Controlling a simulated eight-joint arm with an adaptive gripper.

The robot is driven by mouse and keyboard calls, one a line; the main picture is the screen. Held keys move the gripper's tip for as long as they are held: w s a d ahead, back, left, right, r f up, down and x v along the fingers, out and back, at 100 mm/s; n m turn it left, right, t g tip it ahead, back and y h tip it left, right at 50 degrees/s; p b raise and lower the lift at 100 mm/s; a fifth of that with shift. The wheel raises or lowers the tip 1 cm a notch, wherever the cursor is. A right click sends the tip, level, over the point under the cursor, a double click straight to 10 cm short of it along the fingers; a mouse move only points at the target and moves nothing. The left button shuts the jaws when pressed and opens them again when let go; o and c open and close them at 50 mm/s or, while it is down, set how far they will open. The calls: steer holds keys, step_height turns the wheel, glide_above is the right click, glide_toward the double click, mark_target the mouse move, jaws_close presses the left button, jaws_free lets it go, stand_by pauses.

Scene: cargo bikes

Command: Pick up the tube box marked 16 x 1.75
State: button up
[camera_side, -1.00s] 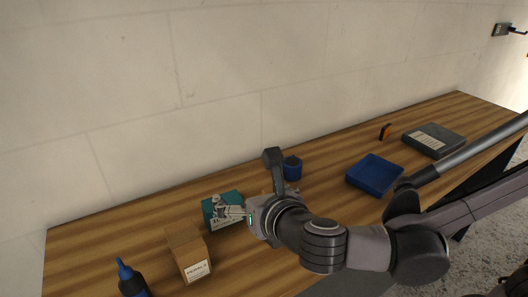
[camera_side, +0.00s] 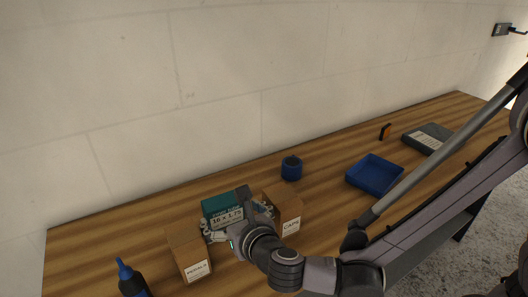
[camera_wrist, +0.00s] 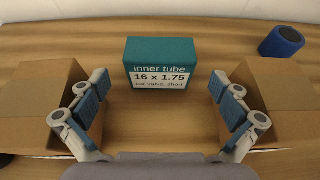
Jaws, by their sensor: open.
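The teal tube box (camera_side: 222,203) stands on the wooden bench between two cardboard boxes. In the side view my gripper (camera_side: 234,222) covers the lower part of the box. Whether any finger touches a cardboard box is unclear.
An open cardboard box marked pedals (camera_side: 188,252) stands left and one marked caps (camera_side: 283,208) right, both close to my fingers. A blue cylinder (camera_wrist: 282,41) stands behind right. A blue tray (camera_side: 374,175) lies farther right; a bottle (camera_side: 131,282) stands front left. The wall is behind.

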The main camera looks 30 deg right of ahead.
mark_target(226, 209)
steer(key=shift+x, duration=3.15)
steer(key=c, duration=1.1)
